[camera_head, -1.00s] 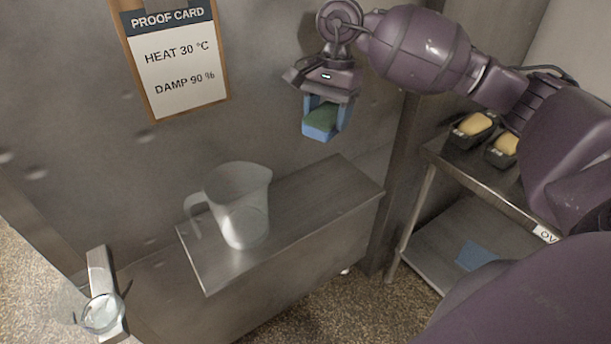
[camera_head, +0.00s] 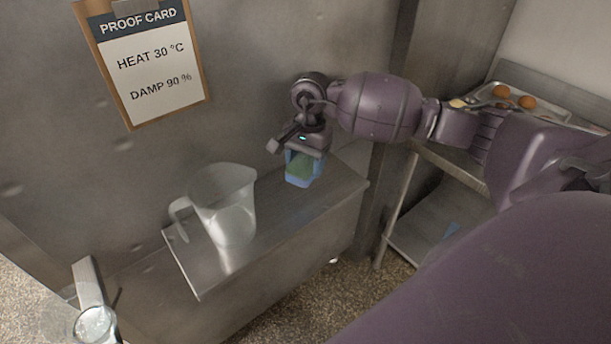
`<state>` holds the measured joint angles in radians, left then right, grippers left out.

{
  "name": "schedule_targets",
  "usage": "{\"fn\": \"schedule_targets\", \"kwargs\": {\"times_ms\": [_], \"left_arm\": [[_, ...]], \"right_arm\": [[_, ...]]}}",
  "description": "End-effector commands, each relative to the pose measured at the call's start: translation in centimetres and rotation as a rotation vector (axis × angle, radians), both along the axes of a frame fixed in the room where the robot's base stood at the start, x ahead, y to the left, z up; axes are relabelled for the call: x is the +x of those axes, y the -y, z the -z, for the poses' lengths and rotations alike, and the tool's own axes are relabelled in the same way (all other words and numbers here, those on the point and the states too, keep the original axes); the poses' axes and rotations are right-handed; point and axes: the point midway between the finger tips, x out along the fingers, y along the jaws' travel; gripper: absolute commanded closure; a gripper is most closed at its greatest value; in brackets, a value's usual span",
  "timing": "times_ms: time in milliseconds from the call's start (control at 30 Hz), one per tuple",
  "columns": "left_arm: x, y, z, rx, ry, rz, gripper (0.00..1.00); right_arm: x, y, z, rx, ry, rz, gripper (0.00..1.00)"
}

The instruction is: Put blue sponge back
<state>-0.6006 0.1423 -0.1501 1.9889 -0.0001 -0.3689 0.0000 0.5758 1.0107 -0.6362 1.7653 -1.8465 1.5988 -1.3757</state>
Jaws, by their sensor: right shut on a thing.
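The blue sponge (camera_head: 300,181) has a green top face and blue sides. My right gripper (camera_head: 304,165) is shut on it. It holds the sponge over the right half of the metal shelf box (camera_head: 322,200), beside the clear jug. I cannot tell whether the sponge touches the shelf top. My left gripper is not in view.
The clear plastic jug (camera_head: 228,207) stands on the shelf top, left of the sponge. A proof card (camera_head: 150,68) hangs on the metal wall. A round glass gauge (camera_head: 95,325) is at lower left.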

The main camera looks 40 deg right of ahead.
Motion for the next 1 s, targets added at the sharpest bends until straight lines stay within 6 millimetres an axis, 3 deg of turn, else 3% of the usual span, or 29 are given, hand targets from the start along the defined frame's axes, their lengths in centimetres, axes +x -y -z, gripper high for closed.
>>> {"fn": "schedule_targets", "kwargs": {"times_ms": [267, 500, 733, 767, 800, 900, 1000], "left_arm": [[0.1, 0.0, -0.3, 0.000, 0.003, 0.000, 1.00], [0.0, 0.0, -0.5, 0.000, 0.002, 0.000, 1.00], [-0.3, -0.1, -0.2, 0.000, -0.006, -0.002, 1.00], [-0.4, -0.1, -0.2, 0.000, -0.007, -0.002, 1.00], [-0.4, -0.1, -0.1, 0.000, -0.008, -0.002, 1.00], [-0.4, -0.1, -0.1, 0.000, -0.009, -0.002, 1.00], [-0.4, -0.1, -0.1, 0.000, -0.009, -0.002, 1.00]], "right_arm": [[0.0, 0.0, 1.7, 0.000, -0.001, 0.000, 0.59], [0.0, 0.0, 4.8, 0.001, -0.003, 0.001, 0.59], [0.0, 0.0, 5.2, 0.000, 0.001, -0.001, 0.59], [0.0, 0.0, 5.3, -0.001, 0.001, -0.001, 0.38], [0.0, 0.0, 5.2, -0.001, 0.001, -0.001, 0.32], [0.0, 0.0, 5.2, -0.001, 0.001, -0.001, 0.17], [0.0, 0.0, 5.2, -0.001, 0.001, -0.001, 0.14]]}}
